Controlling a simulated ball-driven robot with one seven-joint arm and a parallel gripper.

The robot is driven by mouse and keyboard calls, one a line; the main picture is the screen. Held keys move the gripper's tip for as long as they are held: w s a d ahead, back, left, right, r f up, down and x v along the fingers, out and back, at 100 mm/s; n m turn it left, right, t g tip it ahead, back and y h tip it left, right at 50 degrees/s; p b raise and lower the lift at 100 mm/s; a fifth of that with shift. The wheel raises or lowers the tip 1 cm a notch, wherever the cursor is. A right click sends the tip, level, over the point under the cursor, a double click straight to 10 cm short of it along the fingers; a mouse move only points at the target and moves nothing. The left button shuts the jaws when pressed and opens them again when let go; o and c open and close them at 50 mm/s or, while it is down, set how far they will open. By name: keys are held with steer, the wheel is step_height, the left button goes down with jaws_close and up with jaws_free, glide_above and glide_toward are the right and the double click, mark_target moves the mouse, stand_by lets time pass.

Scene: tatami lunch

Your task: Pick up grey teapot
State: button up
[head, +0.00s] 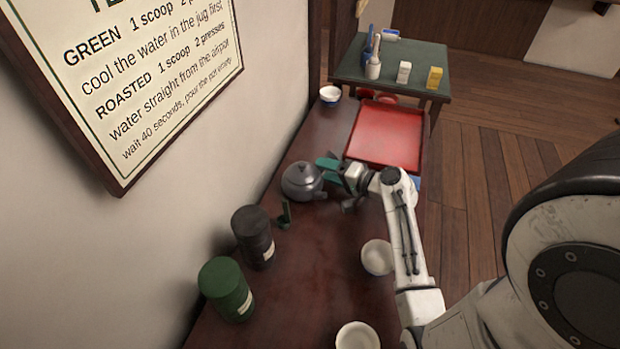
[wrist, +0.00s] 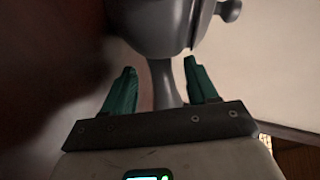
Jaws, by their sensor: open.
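The grey teapot (head: 301,182) stands upright on the dark red-brown counter, near the wall. My gripper (head: 332,168) is at its right side, with its green fingers beside the pot. In the wrist view, the dark grey pot body (wrist: 165,25) fills the top middle, with its round lid knob (wrist: 230,10) to the upper right. The pot's handle (wrist: 163,85) comes down between the two fingers of my gripper (wrist: 160,68). The fingers are open, with a visible gap on each side of the handle.
A red tray (head: 385,136) lies behind the gripper, with a small bowl (head: 330,95) near its far left. A black canister (head: 253,237) and a green canister (head: 227,288) stand in front of the teapot. White bowls (head: 377,257) (head: 357,337) sit along the right side. The wall borders the left.

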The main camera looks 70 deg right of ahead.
steer(key=shift+x, duration=1.5)
steer(key=shift+c, duration=0.2)
jaws_close()
steer(key=shift+r, duration=0.1)
